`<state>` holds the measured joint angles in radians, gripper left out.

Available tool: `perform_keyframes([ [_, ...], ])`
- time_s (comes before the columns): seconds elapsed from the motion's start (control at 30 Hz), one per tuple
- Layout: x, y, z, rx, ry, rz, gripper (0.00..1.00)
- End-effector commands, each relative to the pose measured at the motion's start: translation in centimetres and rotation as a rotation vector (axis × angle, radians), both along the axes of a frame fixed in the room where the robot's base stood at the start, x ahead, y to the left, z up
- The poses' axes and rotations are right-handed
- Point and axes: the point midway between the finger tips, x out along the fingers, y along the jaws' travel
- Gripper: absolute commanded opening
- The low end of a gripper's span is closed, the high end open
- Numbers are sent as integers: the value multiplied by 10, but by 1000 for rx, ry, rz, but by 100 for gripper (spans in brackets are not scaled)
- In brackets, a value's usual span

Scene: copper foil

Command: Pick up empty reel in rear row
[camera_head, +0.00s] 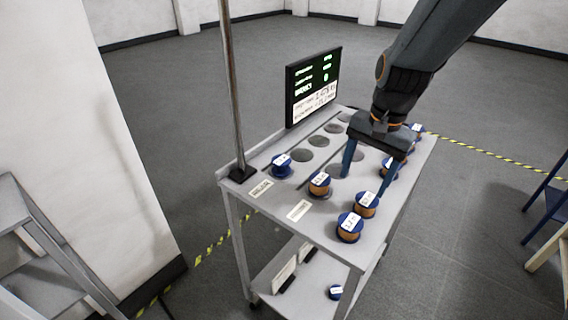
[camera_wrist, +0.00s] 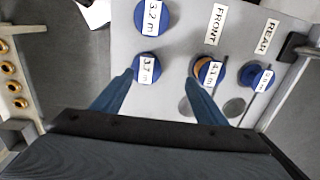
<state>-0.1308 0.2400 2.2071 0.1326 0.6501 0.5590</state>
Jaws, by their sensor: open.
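The blue reel (camera_head: 281,165) nearest the rear label stands at the cart's left end and shows no copper; it also shows in the wrist view (camera_wrist: 250,77), right of my gripper, with a tag that seems to read 0.0 m. My gripper (camera_head: 362,188) is open and empty above the cart top, pointing down. The empty reel is clear of both fingers.
The grey cart (camera_head: 273,212) has rows of round recesses, some bare. Copper-wound reels (camera_head: 349,233) line its near side. A metal post (camera_head: 232,90) stands by the rear corner and a screen (camera_head: 313,85) behind.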

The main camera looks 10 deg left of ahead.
Motion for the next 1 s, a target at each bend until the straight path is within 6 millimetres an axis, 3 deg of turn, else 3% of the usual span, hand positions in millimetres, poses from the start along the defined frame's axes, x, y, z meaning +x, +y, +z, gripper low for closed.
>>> perform_keyframes([
  [0.03,24,23,-1,24,19,-91,67],
  [0.2,82,100,4,98,109,-427,67],
  [0.4,115,165,9,144,200,-679,67],
  [0.57,123,187,9,154,234,-758,67],
  [1.0,116,204,-34,153,241,-768,67],
])
